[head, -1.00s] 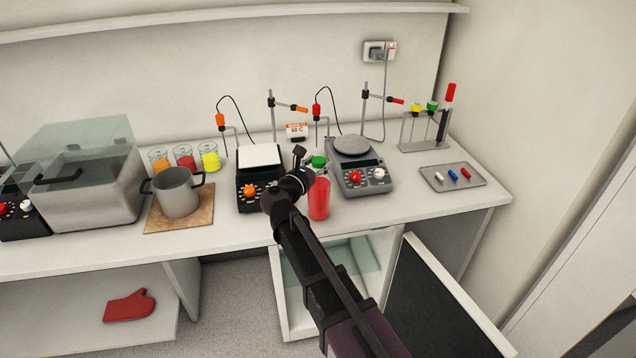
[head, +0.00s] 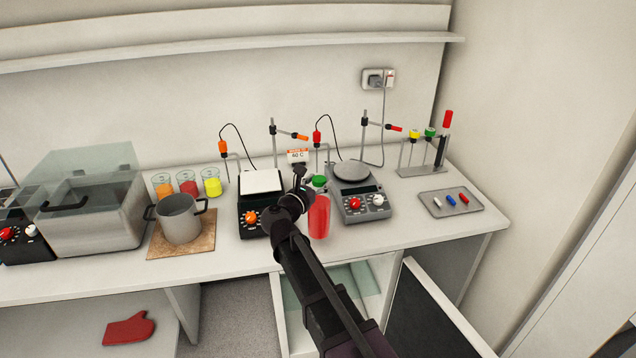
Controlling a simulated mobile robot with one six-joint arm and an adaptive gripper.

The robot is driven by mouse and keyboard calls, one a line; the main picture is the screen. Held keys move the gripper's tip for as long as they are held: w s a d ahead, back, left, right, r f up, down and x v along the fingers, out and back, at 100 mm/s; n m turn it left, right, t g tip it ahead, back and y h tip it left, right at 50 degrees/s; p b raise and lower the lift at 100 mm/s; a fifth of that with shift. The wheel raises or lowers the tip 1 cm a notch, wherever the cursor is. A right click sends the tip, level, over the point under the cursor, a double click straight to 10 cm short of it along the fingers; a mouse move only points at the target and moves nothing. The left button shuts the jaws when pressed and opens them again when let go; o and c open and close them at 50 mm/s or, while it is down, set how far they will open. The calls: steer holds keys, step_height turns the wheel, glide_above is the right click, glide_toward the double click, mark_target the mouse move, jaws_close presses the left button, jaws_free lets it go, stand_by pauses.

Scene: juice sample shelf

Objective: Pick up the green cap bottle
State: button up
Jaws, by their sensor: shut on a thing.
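The green cap bottle (head: 319,217) holds red liquid and is upright near the front of the bench, between the two black and grey hotplate devices. Its green cap is uncovered. My gripper (head: 304,180) is at the bottle's upper left side, just below the cap, and is shut on it. The fingers are small and partly hidden here. I cannot tell whether the bottle's base touches the bench.
A black device with a white plate (head: 262,183) is close on the left, a grey hotplate (head: 352,174) on the right. A pot (head: 179,218), beakers (head: 188,183), a tray (head: 450,202) and a tube rack (head: 424,157) stand around. An open cabinet door (head: 440,305) is below.

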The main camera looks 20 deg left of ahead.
steer(key=shift+s+d+r, duration=0.1)
steer(key=shift+s+d, duration=0.15)
steer(key=shift+s, duration=0.1)
steer(key=s+d+r+p, duration=0.1)
steer(key=s+d, duration=0.7)
steer(key=s, duration=0.5)
steer(key=shift+r, duration=0.2)
steer(key=shift+w, duration=0.1)
stand_by(1.1)
